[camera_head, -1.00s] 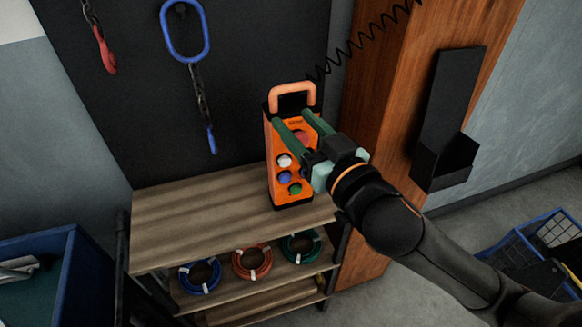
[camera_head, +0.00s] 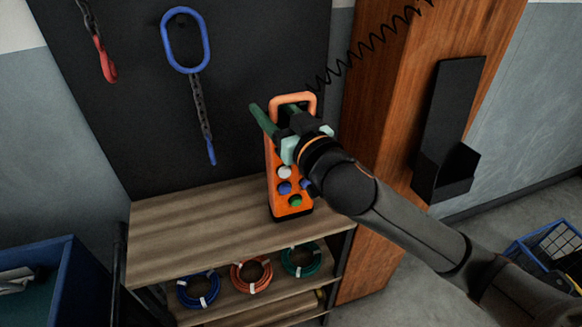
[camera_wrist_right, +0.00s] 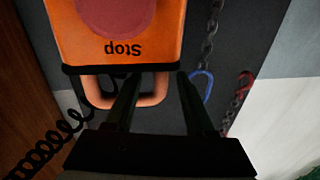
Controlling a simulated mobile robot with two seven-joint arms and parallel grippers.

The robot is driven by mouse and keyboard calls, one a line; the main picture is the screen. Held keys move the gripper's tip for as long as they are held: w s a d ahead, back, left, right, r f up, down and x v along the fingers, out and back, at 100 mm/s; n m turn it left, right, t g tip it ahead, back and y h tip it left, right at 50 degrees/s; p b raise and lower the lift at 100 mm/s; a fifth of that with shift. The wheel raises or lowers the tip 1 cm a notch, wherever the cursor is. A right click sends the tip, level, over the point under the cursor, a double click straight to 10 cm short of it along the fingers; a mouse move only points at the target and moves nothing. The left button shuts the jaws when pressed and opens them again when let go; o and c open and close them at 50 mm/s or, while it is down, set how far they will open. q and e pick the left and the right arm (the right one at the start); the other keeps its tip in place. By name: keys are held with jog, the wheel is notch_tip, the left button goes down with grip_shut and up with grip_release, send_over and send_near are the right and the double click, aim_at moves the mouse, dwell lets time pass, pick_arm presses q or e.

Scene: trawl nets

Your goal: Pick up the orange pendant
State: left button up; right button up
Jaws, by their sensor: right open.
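The orange pendant (camera_head: 281,197) stands upright on the wooden shelf top, with several coloured buttons on its front and a loop handle on top. Its upper front is hidden behind my right gripper in the head view. My right gripper (camera_head: 272,107) is open at the pendant's top. In the right wrist view, the pendant (camera_wrist_right: 165,45) shows upside down with its Stop label, and one side of the handle lies between the fingers of my right gripper (camera_wrist_right: 159,80). I cannot tell whether they touch it. My left gripper is not in view.
The wooden shelf (camera_head: 190,225) has free room left of the pendant. Coiled ropes (camera_head: 250,275) lie on the level below. A wooden post (camera_head: 385,120) with a black holder (camera_head: 450,130) stands at the right. A blue-ringed chain (camera_head: 200,100) hangs behind.

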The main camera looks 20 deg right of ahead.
grip_shut()
dwell(0.4)
dwell(0.9)
jog(key=shift+r, duration=0.15)
